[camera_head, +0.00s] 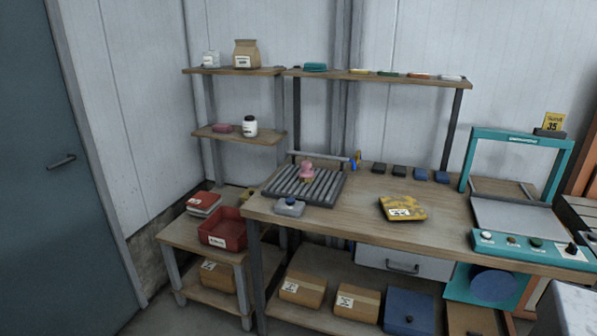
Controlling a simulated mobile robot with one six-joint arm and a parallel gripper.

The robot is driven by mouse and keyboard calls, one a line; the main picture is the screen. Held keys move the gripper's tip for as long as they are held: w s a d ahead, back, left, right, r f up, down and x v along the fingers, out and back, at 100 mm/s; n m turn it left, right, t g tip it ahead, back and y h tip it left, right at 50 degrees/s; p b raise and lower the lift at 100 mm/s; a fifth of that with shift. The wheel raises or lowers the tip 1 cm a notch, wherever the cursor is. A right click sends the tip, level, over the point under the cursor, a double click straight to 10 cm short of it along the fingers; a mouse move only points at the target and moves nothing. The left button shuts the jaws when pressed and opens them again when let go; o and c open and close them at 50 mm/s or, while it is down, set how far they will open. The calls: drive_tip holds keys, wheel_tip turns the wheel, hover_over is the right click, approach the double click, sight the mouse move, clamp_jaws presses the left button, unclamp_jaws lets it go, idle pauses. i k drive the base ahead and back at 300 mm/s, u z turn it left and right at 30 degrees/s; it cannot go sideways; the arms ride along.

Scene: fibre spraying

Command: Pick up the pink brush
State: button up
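A small pink object with a yellowish lower part (307,169), which looks like the pink brush, stands on a dark slatted rack (329,199) at the left end of the wooden workbench (350,222). It is too small to make out bristles. A flatter pink item (223,128) lies on the lower wall shelf, and I cannot tell what it is. My gripper is not in view.
A grey block with a dark knob (289,207) sits at the rack's front edge. A yellow labelled pad (402,208) lies mid-bench. A teal-framed machine (518,213) stands at right. A red bin (222,230) sits on the low side table. Bench around the pad is clear.

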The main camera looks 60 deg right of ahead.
sight(306, 174)
drive_tip(key=z, duration=0.3)
drive_tip(key=i, duration=1.25)
drive_tip(key=z, duration=0.5)
